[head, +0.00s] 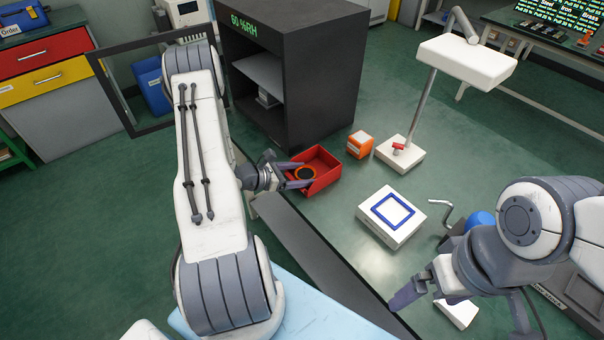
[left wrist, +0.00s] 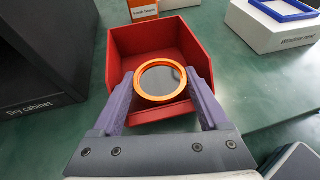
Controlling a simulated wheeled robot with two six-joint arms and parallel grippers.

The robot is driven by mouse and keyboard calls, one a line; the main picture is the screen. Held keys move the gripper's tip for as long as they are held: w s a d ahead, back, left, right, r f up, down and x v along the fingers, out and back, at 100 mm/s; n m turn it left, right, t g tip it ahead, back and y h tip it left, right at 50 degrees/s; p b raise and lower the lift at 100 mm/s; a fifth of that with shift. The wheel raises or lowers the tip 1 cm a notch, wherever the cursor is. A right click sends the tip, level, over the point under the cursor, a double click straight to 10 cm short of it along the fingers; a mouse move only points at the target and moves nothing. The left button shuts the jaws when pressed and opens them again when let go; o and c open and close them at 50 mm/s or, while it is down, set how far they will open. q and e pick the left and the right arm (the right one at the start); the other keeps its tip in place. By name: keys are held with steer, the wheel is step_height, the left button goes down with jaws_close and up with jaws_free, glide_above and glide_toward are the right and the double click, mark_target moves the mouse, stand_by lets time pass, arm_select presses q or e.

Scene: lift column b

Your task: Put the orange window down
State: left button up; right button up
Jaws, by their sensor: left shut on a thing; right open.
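The orange window (left wrist: 161,82) is a dark glass disc in an orange ring. My left gripper (left wrist: 162,88) is shut on it, one finger on each side of the ring. The window also shows in the head view (head: 305,173), at the red bin (head: 322,161). In the left wrist view it overlaps the near part of the bin (left wrist: 190,45); whether it touches the bin floor I cannot tell. My right gripper (head: 464,303) is open and empty at the lower right of the head view.
A white block with a blue square frame, labelled as a window rest (head: 392,216), stands right of the bin. The black dry cabinet (head: 318,80) stands close behind the bin.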

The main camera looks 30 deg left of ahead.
arm_select(q)
steer(key=shift+f, duration=0.25)
steer(key=shift+s+f+b, duration=0.1)
steer(key=shift+f+b, duration=0.5)
steer(key=o, duration=1.1)
steer(key=shift+d, duration=0.1)
steer(key=shift+r+p, duration=0.5)
steer(key=shift+p, duration=0.1)
steer(key=v, duration=1.2)
steer(key=shift+b, duration=0.45)
steer(key=shift+r, duration=0.15)
steer(key=p+x, duration=0.1)
steer(key=x, duration=1)
steer(key=shift+w+d+f, duration=0.25)
steer(key=shift+w+f, duration=0.15)
steer(key=shift+f, duration=0.1)
